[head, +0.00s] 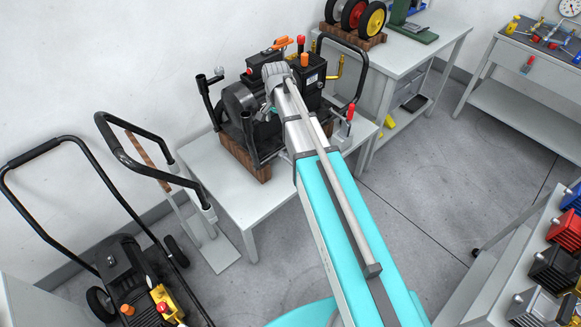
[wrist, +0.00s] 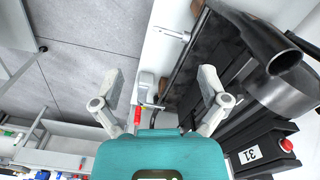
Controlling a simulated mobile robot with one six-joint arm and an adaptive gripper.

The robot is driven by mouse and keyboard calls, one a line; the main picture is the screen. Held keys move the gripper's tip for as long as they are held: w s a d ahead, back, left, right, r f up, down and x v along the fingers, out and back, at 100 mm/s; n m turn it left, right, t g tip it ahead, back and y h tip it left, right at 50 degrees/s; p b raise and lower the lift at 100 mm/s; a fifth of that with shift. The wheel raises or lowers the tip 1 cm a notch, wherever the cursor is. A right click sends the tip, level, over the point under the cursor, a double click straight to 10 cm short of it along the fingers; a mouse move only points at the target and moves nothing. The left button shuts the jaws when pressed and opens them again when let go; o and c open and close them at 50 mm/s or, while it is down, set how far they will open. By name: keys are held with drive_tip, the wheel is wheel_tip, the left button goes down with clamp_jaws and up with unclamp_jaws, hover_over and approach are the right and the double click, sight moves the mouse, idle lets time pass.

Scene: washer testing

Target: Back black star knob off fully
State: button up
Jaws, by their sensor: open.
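I cannot pick out the black star knob in either view; it may be hidden or too small to tell. The black machine (head: 243,104) stands on wooden blocks on a white table, partly covered by my arm in the head view. In the wrist view its dark body with a label "31" (wrist: 248,155) fills the right side. My gripper (wrist: 160,88) has its two grey fingers wide apart with nothing held between them. The right finger is close to the machine in the picture; I cannot tell whether it touches. A red-handled lever (wrist: 139,118) shows beyond the fingers.
The white table (head: 225,185) has bare room at its front left. Black tubular handles (head: 352,62) rise at the machine's side. A black cart (head: 125,265) stands at the left, and a bench with wheels (head: 354,14) at the back.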

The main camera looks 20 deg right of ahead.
drive_tip(key=s+f+n+b, duration=0.3)
drive_tip(key=s, duration=0.4)
drive_tip(key=s+f+n+b, duration=0.2)
drive_tip(key=s+f+b, duration=0.1)
drive_tip(key=s, duration=0.3)
drive_tip(key=shift+s+d+f+n, duration=0.35)
drive_tip(key=shift+n, duration=0.05)
drive_tip(key=s+n, duration=0.2)
drive_tip(key=s, duration=0.4)
drive_tip(key=shift+s+d+n, duration=0.15)
drive_tip(key=shift+d+n, duration=0.05)
drive_tip(key=shift+n, duration=0.2)
